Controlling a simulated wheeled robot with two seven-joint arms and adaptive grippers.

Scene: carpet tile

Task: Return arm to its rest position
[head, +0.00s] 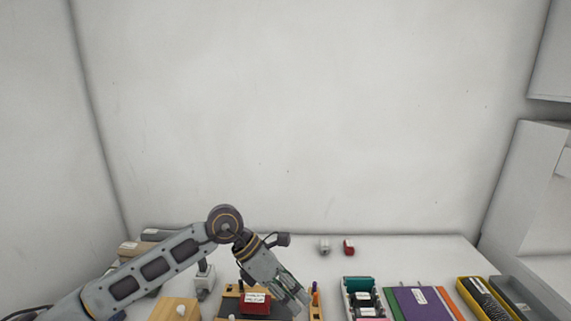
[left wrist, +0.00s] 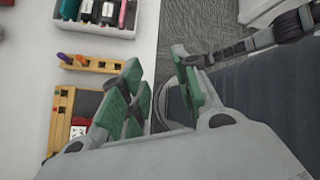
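My left arm comes in from the left in the head view, bent at the elbow, with its left gripper (head: 293,289) pointing down over the front of the white table (head: 390,245). In the left wrist view the left gripper (left wrist: 161,82) shows its green-padded fingers spread apart. Nothing is between them. Below it lie the table's edge and the carpet floor (left wrist: 228,60). My right gripper cannot be made out in either view.
A red block (head: 255,303) lies near the left gripper. A wooden holder with pens (left wrist: 88,64) stands beside a white bin (left wrist: 65,22). Purple folders (head: 420,303) and a yellow tray (head: 484,298) are at right. The back middle of the table is mostly clear.

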